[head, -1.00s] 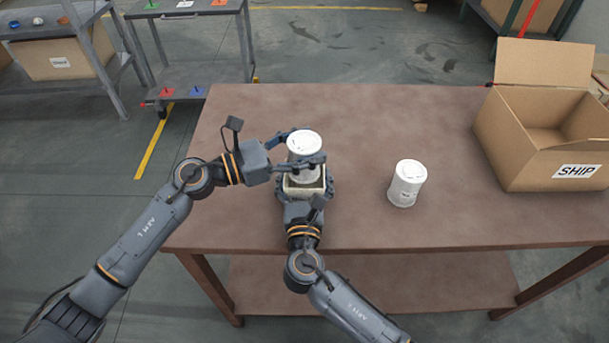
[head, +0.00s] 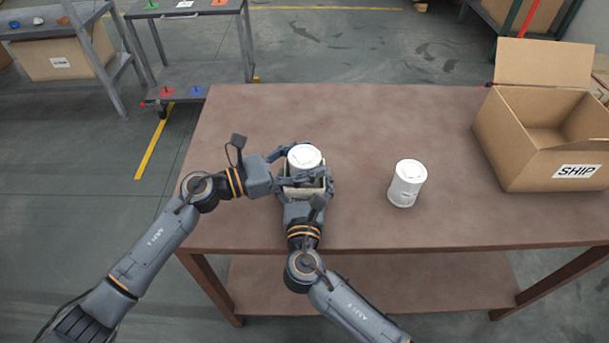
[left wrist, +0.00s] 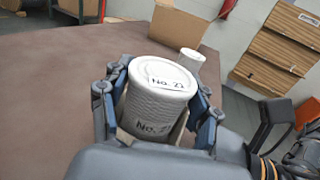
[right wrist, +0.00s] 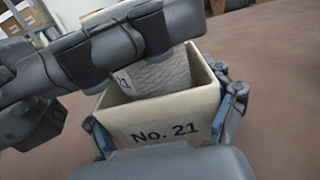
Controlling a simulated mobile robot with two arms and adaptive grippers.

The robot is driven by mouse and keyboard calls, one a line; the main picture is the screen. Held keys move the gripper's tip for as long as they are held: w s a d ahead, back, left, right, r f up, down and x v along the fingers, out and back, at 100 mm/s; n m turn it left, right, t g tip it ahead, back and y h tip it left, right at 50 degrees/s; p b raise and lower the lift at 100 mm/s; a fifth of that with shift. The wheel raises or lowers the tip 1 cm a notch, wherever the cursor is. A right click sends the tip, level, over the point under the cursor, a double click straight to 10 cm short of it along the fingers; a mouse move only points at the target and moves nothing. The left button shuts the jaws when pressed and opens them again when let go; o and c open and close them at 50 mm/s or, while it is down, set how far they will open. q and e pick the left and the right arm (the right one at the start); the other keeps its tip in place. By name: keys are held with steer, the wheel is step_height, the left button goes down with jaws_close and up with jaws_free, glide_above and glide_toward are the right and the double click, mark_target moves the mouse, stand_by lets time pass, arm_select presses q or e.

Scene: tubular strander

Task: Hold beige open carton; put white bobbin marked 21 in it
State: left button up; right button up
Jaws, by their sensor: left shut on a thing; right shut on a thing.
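The white bobbin marked No. 21 (head: 304,158) is upright, its lower part inside the beige open carton (head: 304,191). My left gripper (head: 303,172) is shut on the bobbin from the left. In the left wrist view the bobbin (left wrist: 160,95) stands between the fingers with its label showing. My right gripper (head: 304,190) is shut on the carton from the front. In the right wrist view the carton (right wrist: 160,122) is marked No. 21, and the bobbin (right wrist: 160,75) hangs within its opening. Whether the bobbin touches the carton floor is hidden.
A second white bobbin (head: 407,183) stands upright on the brown table (head: 350,120) to the right. An open cardboard box marked SHIP (head: 540,168) is at the table's right end. The table between the carton and that box is otherwise clear.

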arm_select(q)
steer(key=shift+f, duration=1.3)
steer(key=o, duration=1.3)
steer(key=shift+f, duration=0.1)
step_height(320, 180, up, 10)
steer(key=shift+r, duration=0.1)
arm_select(e)
steer(key=o, duration=1)
steer(key=s, duration=1.2)
